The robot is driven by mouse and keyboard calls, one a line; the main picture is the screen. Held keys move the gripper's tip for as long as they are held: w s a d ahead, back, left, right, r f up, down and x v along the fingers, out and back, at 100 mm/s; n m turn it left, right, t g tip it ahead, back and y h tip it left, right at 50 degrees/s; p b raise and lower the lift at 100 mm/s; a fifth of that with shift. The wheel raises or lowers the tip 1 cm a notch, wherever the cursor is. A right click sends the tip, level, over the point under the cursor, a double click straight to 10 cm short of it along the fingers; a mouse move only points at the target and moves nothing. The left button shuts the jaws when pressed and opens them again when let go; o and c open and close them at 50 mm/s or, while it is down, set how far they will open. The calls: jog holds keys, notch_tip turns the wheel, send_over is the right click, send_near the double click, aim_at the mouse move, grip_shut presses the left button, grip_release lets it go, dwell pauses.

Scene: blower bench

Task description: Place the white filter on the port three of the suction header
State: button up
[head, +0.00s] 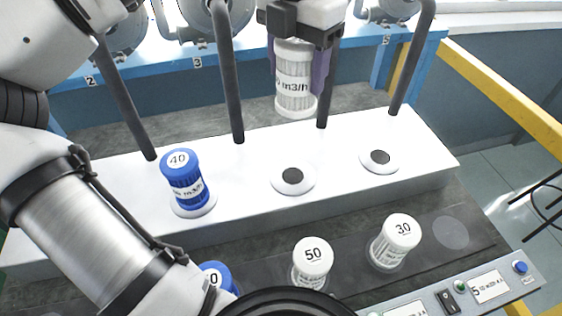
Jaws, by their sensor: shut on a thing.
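My gripper (297,78) is at the top centre, its purple fingers shut on the sides of a white filter (296,98). The filter is upright, with a ribbed body and a label ending in "m3/h". It appears raised above the rear of the white suction header (245,158), behind an open port (293,178) with a dark hole. Another open port (380,158) lies to the right. A blue filter (184,181) marked 40 stands on the port at the left. No port numbers show on the header itself.
White filters marked 50 (312,260) and 30 (396,242) and a partly hidden blue one (218,275) stand on the dark strip in front. Grey pipes (228,90) rise behind the ports to blowers.

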aim_at(296, 101)
notch_tip(296, 101, down, 18)
jog(key=shift+d+r+p, duration=0.1)
jog(key=shift+r+p, duration=0.1)
jog(key=shift+p, duration=1)
jog(key=shift+f, duration=0.45)
jog(key=shift+f+b, duration=0.2)
jog(key=shift+b, duration=0.1)
jog(key=o, duration=1.1)
jog(key=shift+r, duration=0.1)
jog(key=shift+r+p, duration=0.3)
jog(key=shift+p, duration=0.15)
notch_tip(296, 101, up, 12)
jog(key=shift+f+b, duration=0.15)
jog(key=shift+b, duration=0.85)
